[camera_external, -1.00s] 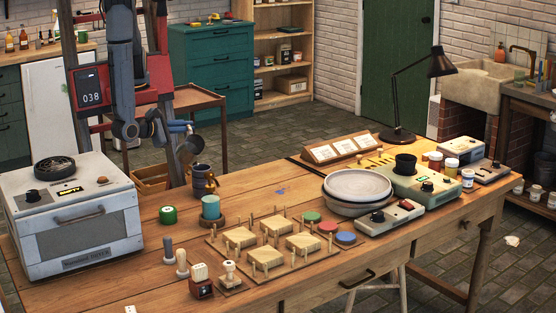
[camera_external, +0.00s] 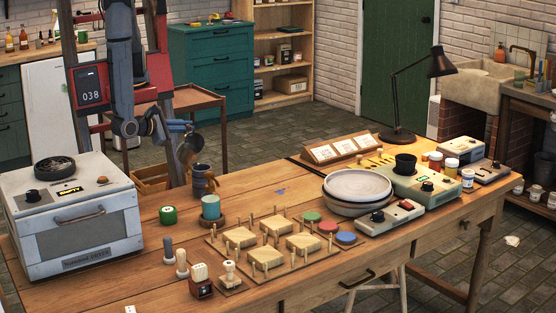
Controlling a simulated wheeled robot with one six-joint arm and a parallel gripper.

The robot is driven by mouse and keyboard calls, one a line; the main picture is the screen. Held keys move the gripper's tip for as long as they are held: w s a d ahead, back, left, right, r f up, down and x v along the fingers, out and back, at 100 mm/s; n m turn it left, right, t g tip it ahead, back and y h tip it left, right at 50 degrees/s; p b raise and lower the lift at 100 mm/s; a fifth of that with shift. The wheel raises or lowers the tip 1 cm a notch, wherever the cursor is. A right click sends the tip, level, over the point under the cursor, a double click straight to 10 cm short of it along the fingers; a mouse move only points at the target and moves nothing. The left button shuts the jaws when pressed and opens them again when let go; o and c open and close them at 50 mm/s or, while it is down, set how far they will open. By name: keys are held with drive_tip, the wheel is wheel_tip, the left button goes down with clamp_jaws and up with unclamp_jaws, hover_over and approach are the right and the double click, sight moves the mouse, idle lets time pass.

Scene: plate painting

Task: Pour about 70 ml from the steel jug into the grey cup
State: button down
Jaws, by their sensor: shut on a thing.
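My gripper (camera_external: 181,127) is at the end of the arm, past the table's far left edge. It is shut on a dark metal vessel, which I take to be the steel jug (camera_external: 190,147). The jug looks tilted and hangs above and slightly left of a dark grey cup (camera_external: 201,173). The cup is upright near the table's far edge, with something brownish at its right side. The jug and cup look apart. I cannot make out the jug's spout, any stream, or the level in the cup.
A teal cup-shaped thing (camera_external: 210,207) stands in front of the grey cup, with a green roll (camera_external: 168,215) to its left. A kiln-like box (camera_external: 72,225) fills the table's left end. Wooden pegged boards (camera_external: 272,243) and stacked plates (camera_external: 357,187) lie to the right.

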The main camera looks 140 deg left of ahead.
drive_tip(key=shift+s+r+n, duration=0.1)
drive_tip(key=shift+s+n, duration=0.15)
drive_tip(key=shift+n, duration=0.05)
drive_tip(key=s+f+n+t, duration=0.2)
drive_tip(key=s+f+n, duration=0.1)
drive_tip(key=f, duration=0.2)
drive_tip(key=s+a+f+n+t+h, duration=0.1)
drive_tip(key=s+f+n+t, duration=0.1)
drive_tip(key=f, duration=0.4)
drive_tip(key=shift+s+f+n+h, duration=0.2)
drive_tip(key=shift+s+n+h, duration=0.1)
drive_tip(key=shift+s+n, duration=0.55)
